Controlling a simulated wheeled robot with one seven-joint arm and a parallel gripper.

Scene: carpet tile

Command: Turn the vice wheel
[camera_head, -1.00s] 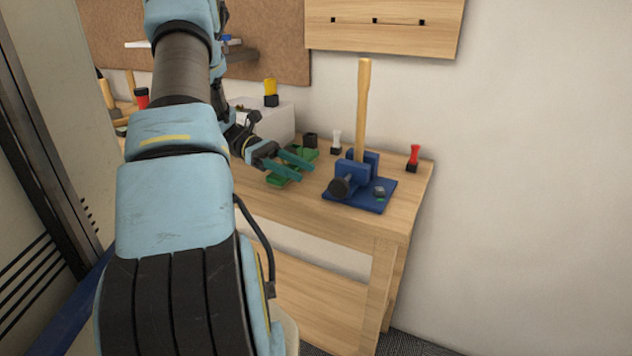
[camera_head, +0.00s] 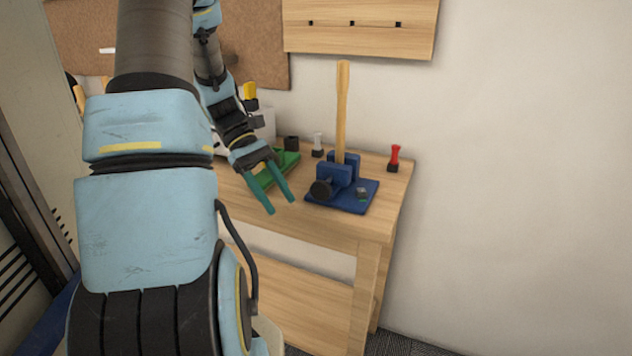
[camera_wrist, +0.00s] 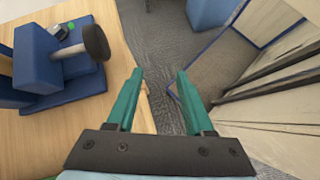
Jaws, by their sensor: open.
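The blue vice (camera_head: 343,188) stands on the workbench near its right end, with a wooden handle (camera_head: 342,105) upright between its jaws. Its dark round wheel (camera_head: 321,189) faces the front left. In the wrist view the wheel (camera_wrist: 96,43) sits on a grey shaft at the upper left, beside the blue vice body (camera_wrist: 38,62). My gripper (camera_head: 283,202) is open and empty, its teal fingers left of the wheel and apart from it, near the bench's front edge. In the wrist view the fingertips (camera_wrist: 160,72) lie right of the wheel, over the carpet.
A green object (camera_head: 268,175) lies on the bench behind my gripper. A red-topped tool (camera_head: 394,157), a white-topped one (camera_head: 318,144) and a black holder (camera_head: 291,143) stand behind the vice. The bench's front edge (camera_head: 325,231) is below the gripper.

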